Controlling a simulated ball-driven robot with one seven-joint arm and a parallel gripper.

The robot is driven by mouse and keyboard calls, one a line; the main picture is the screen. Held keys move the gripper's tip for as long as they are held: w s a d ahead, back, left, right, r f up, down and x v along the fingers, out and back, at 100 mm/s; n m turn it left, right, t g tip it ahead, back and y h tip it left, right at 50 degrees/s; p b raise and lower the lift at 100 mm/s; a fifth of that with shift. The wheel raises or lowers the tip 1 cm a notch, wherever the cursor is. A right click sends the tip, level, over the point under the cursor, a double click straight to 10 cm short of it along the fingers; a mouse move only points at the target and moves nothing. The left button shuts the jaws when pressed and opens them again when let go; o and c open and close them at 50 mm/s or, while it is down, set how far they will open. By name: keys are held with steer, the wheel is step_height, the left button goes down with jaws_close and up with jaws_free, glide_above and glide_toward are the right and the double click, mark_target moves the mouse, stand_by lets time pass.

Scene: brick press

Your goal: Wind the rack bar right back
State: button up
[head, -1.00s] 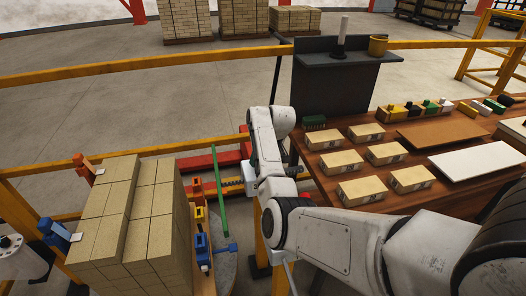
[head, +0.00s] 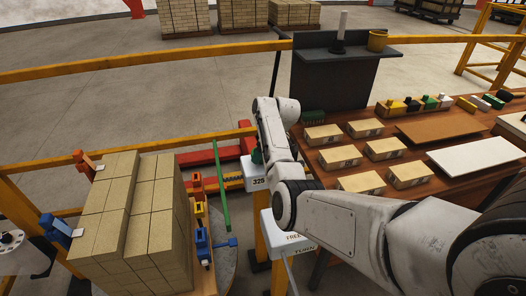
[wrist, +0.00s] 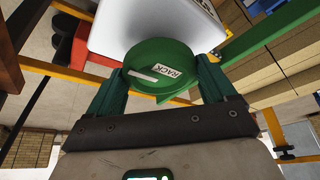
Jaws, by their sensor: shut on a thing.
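A round green knob (wrist: 150,58) labelled RACK sits on a white box in the wrist view. My gripper (wrist: 162,74) is shut on this knob, with one green finger on each side. In the head view a bit of green (head: 257,156) shows above a white box (head: 253,186) marked 325, and my arm hides most of the gripper there. A yellow toothed bar (head: 232,176), which looks like the rack bar, lies left of that box. Its right end is hidden behind the box.
A tall stack of tan bricks (head: 137,215) stands at left. A thin green post (head: 221,188) rises beside it. A second white box (head: 287,235) reads FREE TURN. A brown table (head: 300,160) with bricks lies right. Yellow rails (head: 140,67) surround the area.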

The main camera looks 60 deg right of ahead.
steer(key=o, duration=0.9)
steer(key=shift+c, duration=0.2)
steer(key=v, duration=1.1)
steer(key=shift+w, duration=0.1)
steer(key=w+a+f+h, duration=0.1)
steer(key=a+f, duration=0.3)
steer(key=a, duration=0.3)
steer(key=a+f, duration=0.4)
steer(key=a, duration=0.4)
steer(key=s+a+f, duration=0.1)
steer(key=s+a, duration=0.2)
steer(key=a, duration=0.6)
steer(key=s+a+f, duration=0.2)
steer(key=s+a, duration=0.1)
steer(key=a, duration=0.7)
steer(key=s+a+r+y, duration=0.1)
steer(key=s+a, duration=0.3)
steer(key=a, duration=0.3)
steer(key=s+d+f+g, duration=0.1)
steer(key=s+f+g, duration=0.2)
steer(key=s, duration=0.8)
step_height(320, 180, down, 3)
steer(key=shift+s+r+g, duration=0.15)
steer(key=shift+s+g, duration=0.05)
steer(key=shift+g, duration=0.1)
